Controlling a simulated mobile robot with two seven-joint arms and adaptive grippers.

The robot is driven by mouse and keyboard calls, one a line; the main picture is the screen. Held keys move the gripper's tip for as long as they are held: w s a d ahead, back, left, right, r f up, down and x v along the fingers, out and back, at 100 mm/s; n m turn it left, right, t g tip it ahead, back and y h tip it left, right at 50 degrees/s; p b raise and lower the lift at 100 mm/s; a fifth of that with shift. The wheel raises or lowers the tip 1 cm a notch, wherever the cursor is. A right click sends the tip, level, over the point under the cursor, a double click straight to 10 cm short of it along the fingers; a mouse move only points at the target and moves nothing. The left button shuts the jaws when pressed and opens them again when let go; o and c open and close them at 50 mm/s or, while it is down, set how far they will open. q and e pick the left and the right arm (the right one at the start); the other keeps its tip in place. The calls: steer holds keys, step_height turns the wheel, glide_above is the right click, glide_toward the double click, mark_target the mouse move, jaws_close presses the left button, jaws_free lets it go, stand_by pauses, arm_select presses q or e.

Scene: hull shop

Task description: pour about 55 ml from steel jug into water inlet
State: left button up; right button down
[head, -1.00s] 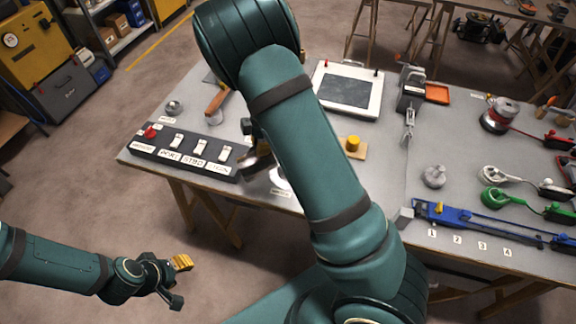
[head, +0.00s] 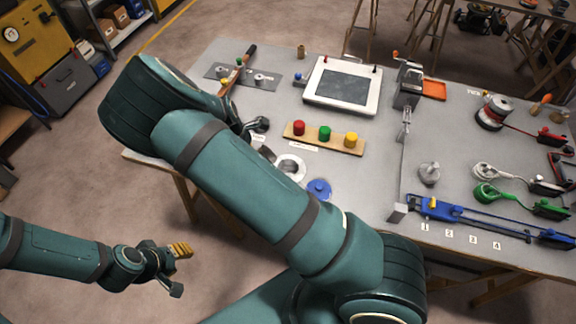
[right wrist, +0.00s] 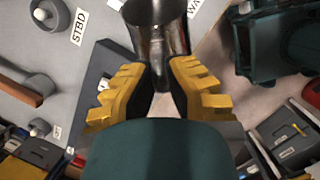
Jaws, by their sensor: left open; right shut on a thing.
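The steel jug (right wrist: 155,25) shows in the right wrist view, at the top middle between the yellow fingers. My right gripper (right wrist: 160,76) is shut on its narrow metal handle. I cannot tell its liquid level. In the head view my right arm hides most of that gripper and the jug. A white ring with a dark opening (head: 300,163), which looks like the water inlet, lies on the bench just right of my right arm, partly covered by it. A blue cap (head: 319,187) lies beside it. My left gripper (head: 178,270) is open and empty, off the bench at lower left.
A wooden strip with red, green and yellow knobs (head: 325,146) lies behind the ring. A blue rail tool (head: 480,219) and cable tools fill the right. Bare bench (head: 375,185) lies between.

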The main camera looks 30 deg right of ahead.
steer(key=shift+w+a+r+h, duration=0.1)
steer(key=shift+a+h, duration=0.6)
steer(key=shift+h, duration=0.3)
steer(key=shift+w+a+g+h, duration=0.2)
steer(key=shift+a+g+h, duration=0.1)
steer(key=shift+a+h, duration=0.35)
steer(key=w+a+f+g+h+b, duration=0.1)
steer(key=a+f+h+b, duration=0.1)
steer(key=a+h+b, duration=0.4)
steer(key=shift+f+h, duration=0.15)
steer(key=shift+h, duration=0.3)
steer(key=shift+w+a, duration=0.1)
stand_by(1.6)
